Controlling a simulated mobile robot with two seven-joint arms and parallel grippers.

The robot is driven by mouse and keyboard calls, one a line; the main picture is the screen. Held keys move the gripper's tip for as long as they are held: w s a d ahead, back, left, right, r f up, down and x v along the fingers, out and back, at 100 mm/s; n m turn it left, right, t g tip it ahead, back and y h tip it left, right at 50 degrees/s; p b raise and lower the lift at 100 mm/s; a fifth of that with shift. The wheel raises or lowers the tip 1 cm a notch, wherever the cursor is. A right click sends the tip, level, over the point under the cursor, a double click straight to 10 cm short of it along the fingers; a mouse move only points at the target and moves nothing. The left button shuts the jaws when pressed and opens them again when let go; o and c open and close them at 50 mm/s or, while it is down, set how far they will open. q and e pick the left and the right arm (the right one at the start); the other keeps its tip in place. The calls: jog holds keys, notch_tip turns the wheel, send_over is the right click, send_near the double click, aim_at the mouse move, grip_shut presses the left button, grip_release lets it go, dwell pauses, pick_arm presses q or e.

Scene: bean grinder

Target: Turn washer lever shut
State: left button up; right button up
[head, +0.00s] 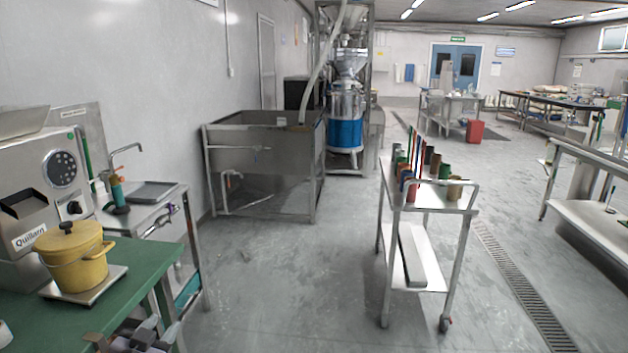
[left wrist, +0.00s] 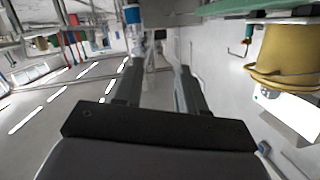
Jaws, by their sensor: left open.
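A steel wash tank (head: 285,150) on legs stands against the left wall, past the counters. A thin horizontal bar with a small fitting (head: 256,148) shows on its front; I cannot tell if this is the washer lever or how far it is turned. A bent pipe (head: 228,180) shows lower at its left leg. My left gripper (head: 142,335) is at the bottom left, beside the green table and far from the tank. In the left wrist view my left gripper (left wrist: 160,72) has its fingers apart with nothing between them. My right gripper is not in view.
A green table (head: 130,275) at lower left holds a yellow pot (head: 75,262) on a scale and a grey machine (head: 38,195). A sink counter (head: 160,208) stands behind it. A wheeled cart (head: 430,200) stands right of centre. Open floor (head: 290,285) lies between.

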pick_arm(q)
jog(key=s+d+f+g, duration=0.1)
jog(key=s+d+f, duration=0.2)
jog(key=s, duration=0.6)
jog(key=s+d+f+g+h, duration=0.1)
jog(key=s+d+f+g, duration=0.1)
jog(key=s+d+f, duration=0.2)
jog(key=s+d+f+n+g+h, duration=0.1)
jog(key=s+f, duration=0.7)
jog(key=s, duration=0.8)
jog(key=d+g, duration=0.1)
jog(key=d, duration=0.1)
jog(key=shift+s+d+f, duration=0.2)
jog(key=shift+s+d, duration=0.05)
jog(key=shift+d, duration=0.15)
jog(key=shift+w+a, duration=0.1)
